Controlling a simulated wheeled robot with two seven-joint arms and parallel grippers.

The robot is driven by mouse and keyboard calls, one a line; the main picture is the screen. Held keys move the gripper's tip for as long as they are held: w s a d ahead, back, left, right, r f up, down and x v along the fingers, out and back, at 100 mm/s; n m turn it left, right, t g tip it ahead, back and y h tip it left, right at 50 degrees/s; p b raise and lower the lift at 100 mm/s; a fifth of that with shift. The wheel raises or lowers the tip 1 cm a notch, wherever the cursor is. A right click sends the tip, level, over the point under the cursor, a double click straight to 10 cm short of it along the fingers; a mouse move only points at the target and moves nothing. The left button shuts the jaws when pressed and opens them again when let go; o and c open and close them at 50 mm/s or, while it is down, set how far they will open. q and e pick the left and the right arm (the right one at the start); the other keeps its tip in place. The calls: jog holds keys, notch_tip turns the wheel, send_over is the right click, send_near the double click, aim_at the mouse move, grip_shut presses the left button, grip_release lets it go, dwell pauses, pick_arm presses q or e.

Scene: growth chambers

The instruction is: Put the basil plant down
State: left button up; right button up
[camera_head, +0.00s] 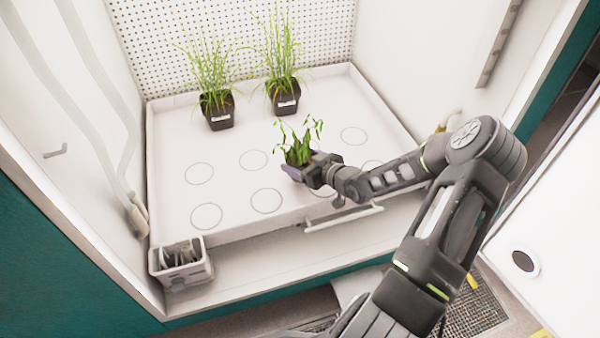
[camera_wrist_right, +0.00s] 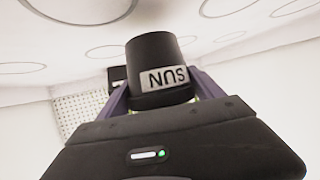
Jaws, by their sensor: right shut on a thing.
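The basil plant (camera_head: 299,146) is a small leafy plant in a dark pot, in the middle of the chamber over the white tray (camera_head: 228,232). My right gripper (camera_head: 301,171) comes in from the right and is shut on its pot. In the right wrist view the black pot (camera_wrist_right: 154,58) sits between the fingers with an upside-down label. Printed circles mark the tray floor, and the pot is near them. I cannot tell whether its base touches the tray. The leaves are outside the wrist view. My left gripper is not in view.
Two grassy plants in black pots, a left one (camera_head: 218,108) and a right one (camera_head: 284,95), stand at the tray's back. A small caddy (camera_head: 181,266) hangs at the front left corner. Several circles on the left and front are empty. Chamber walls flank the tray.

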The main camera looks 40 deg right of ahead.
jog(key=shift+a+r, duration=0.1)
jog(key=shift+r, duration=0.2)
jog(key=shift+s+f+b, duration=0.15)
jog(key=shift+f+b, duration=0.75)
jog(key=shift+f, duration=0.95)
jog(key=shift+f, duration=0.15)
jog(key=o, duration=1.6)
